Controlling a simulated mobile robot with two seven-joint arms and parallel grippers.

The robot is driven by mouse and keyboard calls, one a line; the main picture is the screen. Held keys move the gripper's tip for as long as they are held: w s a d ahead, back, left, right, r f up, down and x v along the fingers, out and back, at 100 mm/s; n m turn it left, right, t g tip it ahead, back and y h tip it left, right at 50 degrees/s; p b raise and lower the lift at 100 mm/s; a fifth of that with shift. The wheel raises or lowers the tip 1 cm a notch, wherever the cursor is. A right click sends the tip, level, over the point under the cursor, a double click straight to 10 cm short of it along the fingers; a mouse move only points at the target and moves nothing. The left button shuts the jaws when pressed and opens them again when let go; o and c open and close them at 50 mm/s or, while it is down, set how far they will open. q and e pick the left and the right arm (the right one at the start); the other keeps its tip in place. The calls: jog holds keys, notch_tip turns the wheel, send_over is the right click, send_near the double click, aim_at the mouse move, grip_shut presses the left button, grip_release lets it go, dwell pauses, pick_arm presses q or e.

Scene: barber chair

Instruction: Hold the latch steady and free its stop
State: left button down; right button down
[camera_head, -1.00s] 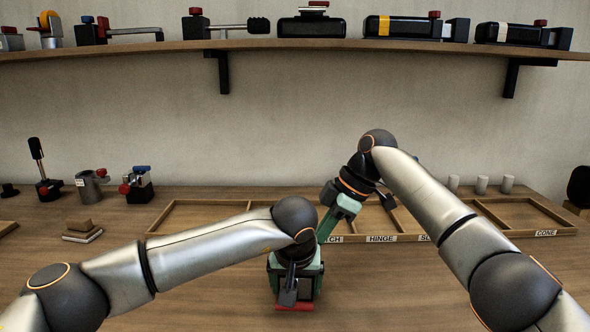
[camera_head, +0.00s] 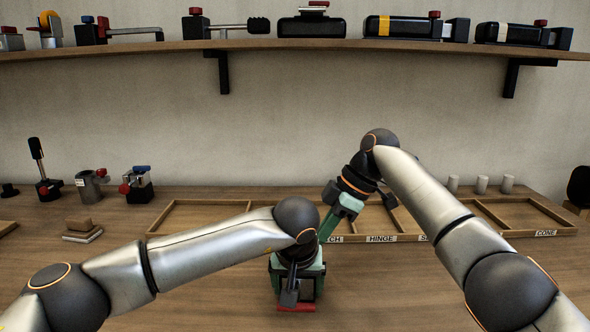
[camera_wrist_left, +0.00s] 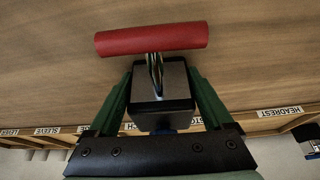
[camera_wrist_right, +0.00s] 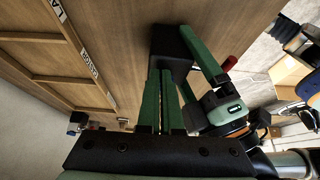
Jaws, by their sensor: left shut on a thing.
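The latch is a dark block with a red bar handle; its block (camera_wrist_left: 160,95) and red bar (camera_wrist_left: 152,39) show in the left wrist view. My left gripper (camera_wrist_left: 160,75) is shut on the block, one green finger on each side. In the head view my left gripper (camera_head: 297,285) is over the table, the red bar (camera_head: 296,308) at its near side. A bit of blue (camera_wrist_left: 197,121) shows behind the block, mostly hidden. My right gripper (camera_wrist_right: 160,72) points at the dark block (camera_wrist_right: 173,45), its fingers close together; whether they touch anything is hidden.
A wooden tray with labelled compartments (camera_head: 345,240) lies behind the grippers. Small fixtures (camera_head: 92,186) and stacked blocks (camera_head: 84,228) stand at left. A shelf (camera_head: 300,46) with several devices runs above. The front right table is clear.

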jog(key=shift+d, duration=0.1)
pick_arm(q)
jog(key=shift+a, duration=0.1)
pick_arm(e)
notch_tip(320, 180, up, 7)
jog(key=s, duration=0.1)
notch_tip(320, 180, down, 7)
jog(key=shift+d, duration=0.25)
jog(key=shift+a, duration=0.7)
dwell(1.3)
pick_arm(q)
jog(key=shift+s+d, duration=0.1)
jog(key=shift+d, duration=0.2)
pick_arm(e)
jog(key=shift+w+a, duration=0.1)
jog(key=shift+w, duration=0.2)
dwell(0.7)
jog(key=shift+w+d, duration=0.1)
jog(key=shift+d, duration=0.35)
pick_arm(q)
jog(key=shift+a, duration=0.15)
pick_arm(e)
jog(key=shift+d, duration=0.1)
